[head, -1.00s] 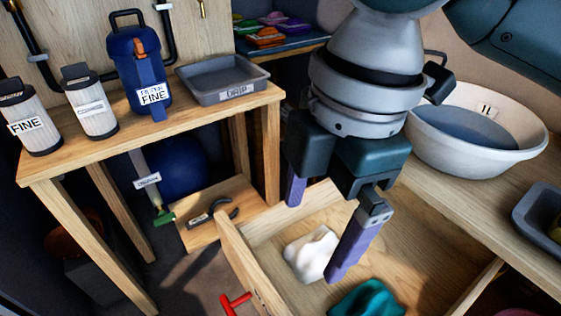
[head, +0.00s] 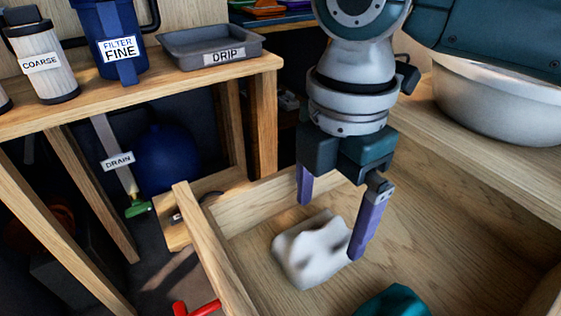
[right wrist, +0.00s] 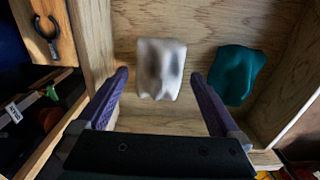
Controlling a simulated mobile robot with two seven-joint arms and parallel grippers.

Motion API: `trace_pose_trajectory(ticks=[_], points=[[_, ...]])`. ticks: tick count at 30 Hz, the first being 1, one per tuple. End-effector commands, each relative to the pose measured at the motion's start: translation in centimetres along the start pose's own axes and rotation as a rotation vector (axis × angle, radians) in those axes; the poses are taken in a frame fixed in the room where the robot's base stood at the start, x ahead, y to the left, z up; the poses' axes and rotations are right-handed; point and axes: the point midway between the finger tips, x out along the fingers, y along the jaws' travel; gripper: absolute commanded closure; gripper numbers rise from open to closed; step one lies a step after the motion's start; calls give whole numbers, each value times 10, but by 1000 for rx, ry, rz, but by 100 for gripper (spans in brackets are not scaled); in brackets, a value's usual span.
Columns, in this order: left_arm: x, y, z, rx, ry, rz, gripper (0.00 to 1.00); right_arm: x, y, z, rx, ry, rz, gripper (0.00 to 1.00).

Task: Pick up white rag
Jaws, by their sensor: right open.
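The white rag (head: 305,252) lies crumpled on the floor of an open wooden drawer (head: 440,240). It also shows in the right wrist view (right wrist: 160,68), ahead of and between the two fingers. My right gripper (head: 332,218) is open and empty, pointing down over the rag. In the head view one finger overlaps the rag's right edge and the other is above its far side; I cannot tell whether either touches it. In the right wrist view the gripper (right wrist: 160,85) has clear space between its fingers and the rag. My left gripper is not in view.
A teal rag (head: 395,302) lies in the same drawer, right of the white one in the wrist view (right wrist: 236,72). The drawer's left wall (head: 215,250) stands close to the rag. A wooden bench holds a grey drip tray (head: 210,48). A white basin (head: 495,105) sits right.

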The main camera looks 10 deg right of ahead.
Motion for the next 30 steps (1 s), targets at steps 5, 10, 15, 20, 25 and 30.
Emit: trace_pose_trajectory(ticks=[5, 10, 15, 20, 25, 30], points=[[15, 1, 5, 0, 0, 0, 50, 30, -1, 2, -1, -2, -1, 0], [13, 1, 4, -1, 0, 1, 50, 31, -1, 2, -1, -2, 1, 0], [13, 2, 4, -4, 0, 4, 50, 31, -1, 2, -1, -2, 1, 11], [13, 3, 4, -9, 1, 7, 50, 31, -1, 2, -1, -2, 1, 29], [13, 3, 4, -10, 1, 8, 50, 31, -1, 2, -1, -2, 1, 48], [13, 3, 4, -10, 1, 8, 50, 30, -1, 2, -1, -1, 1, 63]])
